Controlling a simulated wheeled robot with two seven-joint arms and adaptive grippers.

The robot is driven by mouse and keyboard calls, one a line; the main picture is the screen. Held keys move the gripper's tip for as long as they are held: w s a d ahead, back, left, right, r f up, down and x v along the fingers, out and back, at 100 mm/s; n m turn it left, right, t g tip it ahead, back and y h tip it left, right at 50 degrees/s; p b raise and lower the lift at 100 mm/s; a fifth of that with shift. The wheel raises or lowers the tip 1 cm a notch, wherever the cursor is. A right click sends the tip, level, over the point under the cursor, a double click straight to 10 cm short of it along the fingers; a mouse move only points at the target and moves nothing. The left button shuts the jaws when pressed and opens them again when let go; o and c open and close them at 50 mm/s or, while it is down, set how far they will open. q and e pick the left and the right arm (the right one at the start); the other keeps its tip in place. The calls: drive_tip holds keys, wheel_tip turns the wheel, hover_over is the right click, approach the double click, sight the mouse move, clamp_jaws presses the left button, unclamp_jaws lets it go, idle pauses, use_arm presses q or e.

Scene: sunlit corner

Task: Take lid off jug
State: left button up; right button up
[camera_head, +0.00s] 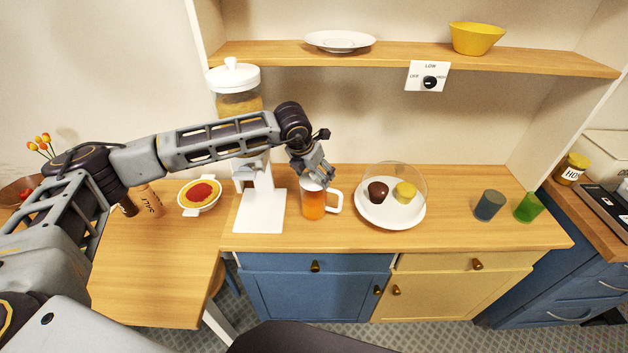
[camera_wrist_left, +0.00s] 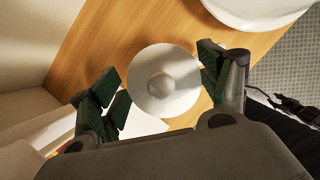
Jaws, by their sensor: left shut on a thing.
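The jug (camera_head: 314,207) stands upright on the wooden counter, with orange contents and a white handle on its right side. My left gripper (camera_head: 316,180) is directly above the jug, pointing down at its top. In the left wrist view, the round white lid (camera_wrist_left: 162,82) with a central knob lies between the two dark green fingers of my left gripper (camera_wrist_left: 160,84), which is shut on it. The fingers partly hide the lid in the head view, and I cannot tell whether it touches the jug's rim.
A white dispenser stand (camera_head: 260,211) is close left of the jug. A white plate (camera_head: 390,217) under a clear dome is close right. A red-topped dish (camera_head: 200,195) is farther left; a grey cup (camera_head: 489,205) and green cup (camera_head: 529,207) are farther right. A shelf (camera_head: 400,58) runs above.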

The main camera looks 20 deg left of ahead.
use_arm(q)
wheel_tip(320, 180, up, 8)
drive_tip(key=shift+r+b, duration=0.25)
drive_tip(key=shift+b, duration=0.6)
drive_tip(key=shift+r, duration=0.75)
use_arm(e)
drive_tip(key=shift+w+d+f, duration=0.1)
drive_tip(key=shift+d+f, duration=0.4)
drive_tip(key=shift+f, duration=0.4)
drive_tip(key=shift+a, duration=0.15)
